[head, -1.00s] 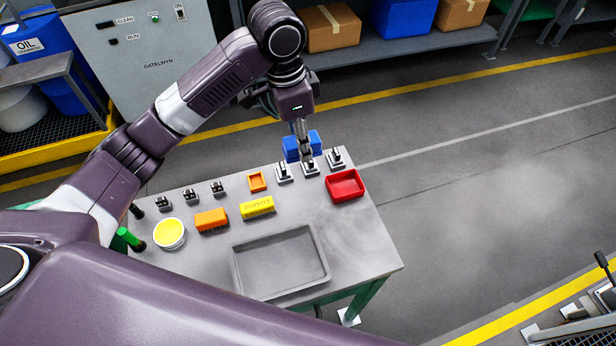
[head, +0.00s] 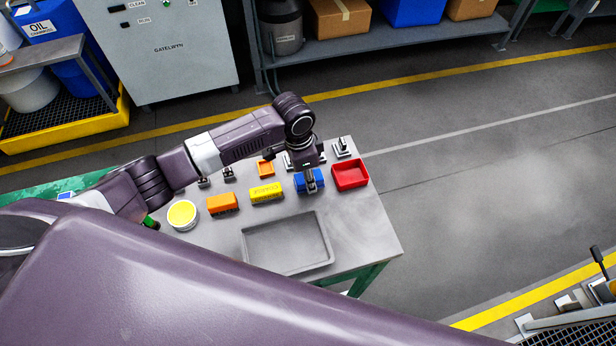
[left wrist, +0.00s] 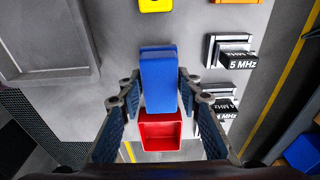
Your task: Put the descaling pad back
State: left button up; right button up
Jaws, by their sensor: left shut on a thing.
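My left gripper (head: 310,184) is shut on a blue block (head: 301,184), which I take for the descaling pad, though I can read no label on it. In the head view the block is between the yellow block (head: 267,194) and the red tray (head: 351,175). I cannot tell whether it touches the table. In the left wrist view the blue block (left wrist: 158,70) is between the two fingers (left wrist: 157,95), with the red tray (left wrist: 160,146) just below it in the picture. My right gripper is not in view.
The grey table (head: 365,235) also holds an orange block (head: 222,204), a yellow-topped tub (head: 182,215), a small orange tray (head: 265,168) and a shallow grey tray (head: 286,268). Probes marked MHz (left wrist: 232,55) stand close beside the gripper. The table's right front is clear.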

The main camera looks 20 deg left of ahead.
aim_at(303, 179)
pick_arm(q)
jog(key=shift+f, duration=0.6)
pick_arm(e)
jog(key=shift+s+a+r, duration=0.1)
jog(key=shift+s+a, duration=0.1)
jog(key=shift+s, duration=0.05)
pick_arm(q)
jog(key=o, duration=1.2)
jog(key=shift+f, duration=0.1)
notch_tip(303, 179, up, 12)
jog(key=a+b, duration=0.1)
jog(key=b, duration=0.1)
jog(key=shift+s, duration=0.4)
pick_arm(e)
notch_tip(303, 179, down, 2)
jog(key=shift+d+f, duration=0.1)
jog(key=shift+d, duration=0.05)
pick_arm(q)
jog(key=shift+s+a, duration=0.1)
